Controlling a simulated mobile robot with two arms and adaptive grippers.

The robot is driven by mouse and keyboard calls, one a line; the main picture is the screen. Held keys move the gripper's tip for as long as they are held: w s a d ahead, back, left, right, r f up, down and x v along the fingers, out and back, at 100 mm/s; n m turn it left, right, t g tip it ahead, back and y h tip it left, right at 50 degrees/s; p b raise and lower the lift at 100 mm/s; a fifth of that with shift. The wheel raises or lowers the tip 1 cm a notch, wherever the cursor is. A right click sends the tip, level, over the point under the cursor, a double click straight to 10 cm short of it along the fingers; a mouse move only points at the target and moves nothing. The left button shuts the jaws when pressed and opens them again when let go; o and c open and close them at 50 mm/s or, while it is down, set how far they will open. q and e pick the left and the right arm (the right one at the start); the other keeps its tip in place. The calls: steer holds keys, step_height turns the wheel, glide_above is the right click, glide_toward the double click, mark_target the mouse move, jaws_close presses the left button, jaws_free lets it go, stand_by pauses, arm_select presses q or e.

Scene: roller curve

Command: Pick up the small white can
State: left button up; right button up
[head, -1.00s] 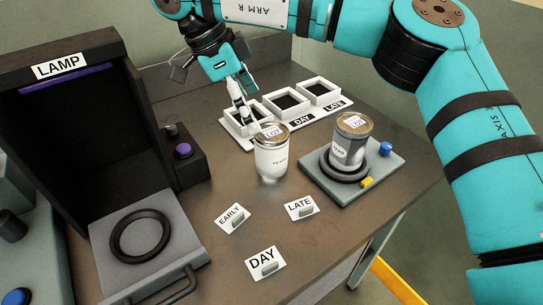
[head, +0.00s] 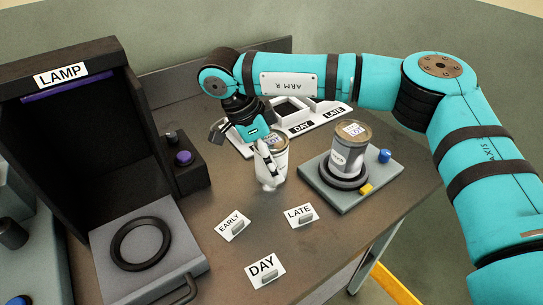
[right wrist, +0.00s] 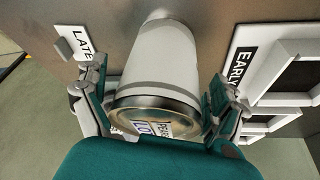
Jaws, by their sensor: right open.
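The small white can (head: 279,160) stands upright on the brown table, with a metal lid and a printed label on top. My right gripper (head: 268,180) is at the can in the head view and hides part of its front. In the right wrist view the can (right wrist: 158,70) lies between the two spread fingers of the right gripper (right wrist: 160,108), lid towards the palm. The fingers are open, one on each side, with a gap visible beside the can. My left gripper is in neither view.
A grey can (head: 348,150) stands on a scale-like plate (head: 335,200) to the right. EARLY (head: 232,224), LATE (head: 300,215) and DAY (head: 265,270) cards lie in front. The LAMP box (head: 60,130) stands left. A white slotted tray (head: 325,115) is behind.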

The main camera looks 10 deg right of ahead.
steer(key=c, duration=1.5)
steer(key=shift+c, duration=0.2)
steer(key=shift+r, duration=0.15)
